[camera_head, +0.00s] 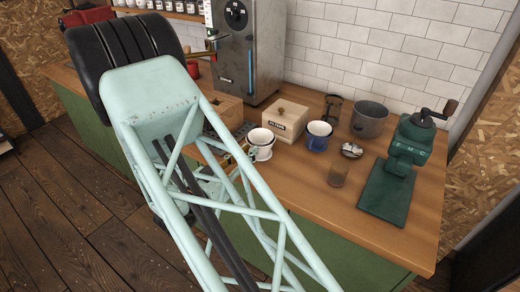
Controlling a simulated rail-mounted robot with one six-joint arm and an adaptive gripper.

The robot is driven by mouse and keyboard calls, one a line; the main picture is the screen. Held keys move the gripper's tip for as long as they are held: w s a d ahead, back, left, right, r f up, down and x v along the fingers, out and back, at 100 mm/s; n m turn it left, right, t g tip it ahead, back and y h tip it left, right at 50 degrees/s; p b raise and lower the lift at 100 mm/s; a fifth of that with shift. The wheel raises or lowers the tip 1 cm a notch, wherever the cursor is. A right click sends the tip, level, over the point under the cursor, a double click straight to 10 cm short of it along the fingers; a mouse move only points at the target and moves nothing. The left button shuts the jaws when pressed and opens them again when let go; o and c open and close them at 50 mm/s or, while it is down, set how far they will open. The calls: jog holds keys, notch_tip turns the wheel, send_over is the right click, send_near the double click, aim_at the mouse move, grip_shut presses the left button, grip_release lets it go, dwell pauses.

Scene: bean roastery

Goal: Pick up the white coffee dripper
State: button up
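The white coffee dripper (261,138) appears to be the white, dark-rimmed piece on the wooden counter, just right of my arm's truss. Its lower left side is partly covered by the arm, and whether it rests on another white vessel is unclear. My pale green arm runs from the bottom middle up to the upper left. My gripper cannot be made out clearly; small parts beside the dripper's left side may belong to it, but the truss hides most of that spot. No grip on the dripper can be confirmed.
A blue enamel mug (318,137) stands right of the dripper, with a wooden box (287,115) behind. A grey pot (369,118), a brown glass (338,174), a small metal dish (352,150) and a green grinder (398,165) stand farther right. The counter's front (310,195) is clear.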

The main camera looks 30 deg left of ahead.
grip_shut()
jog(key=shift+r, duration=0.1)
dwell(0.3)
jog(key=s+d+r+p, duration=0.2)
jog(key=s+d+r, duration=0.2)
jog(key=s+d, duration=0.6)
jog(key=shift+s+r, duration=0.4)
jog(key=shift+s, duration=0.75)
jog(key=shift+d, duration=0.1)
